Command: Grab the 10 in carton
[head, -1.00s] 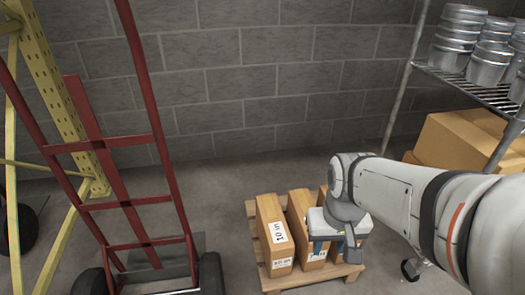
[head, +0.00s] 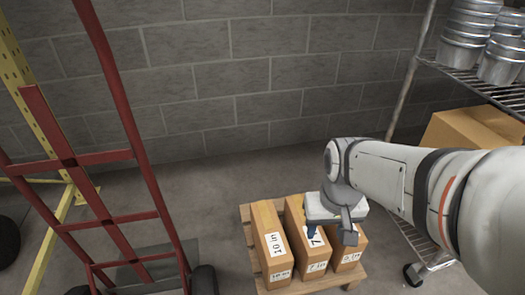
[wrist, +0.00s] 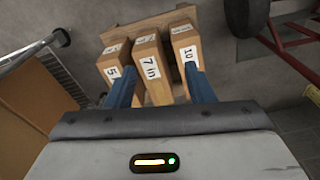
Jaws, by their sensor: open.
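The 10 in carton (head: 265,225) is a long tan box with a white "10 in" label. It is the leftmost of three cartons lying side by side on a wooden pallet (head: 247,237). In the wrist view the 10 in carton (wrist: 182,45) is on the right. The 7 in carton (head: 296,217) is in the middle and the 5 in carton (head: 352,254) is on the right. My gripper (head: 325,238) is open and empty, over the middle and right cartons.
A red hand truck (head: 125,150) stands left of the pallet, by a yellow rack frame (head: 60,235). A wire shelf (head: 480,85) with metal pans and a large cardboard box (head: 465,132) is at the right. A grey block wall (head: 260,80) stands behind, with bare floor before it.

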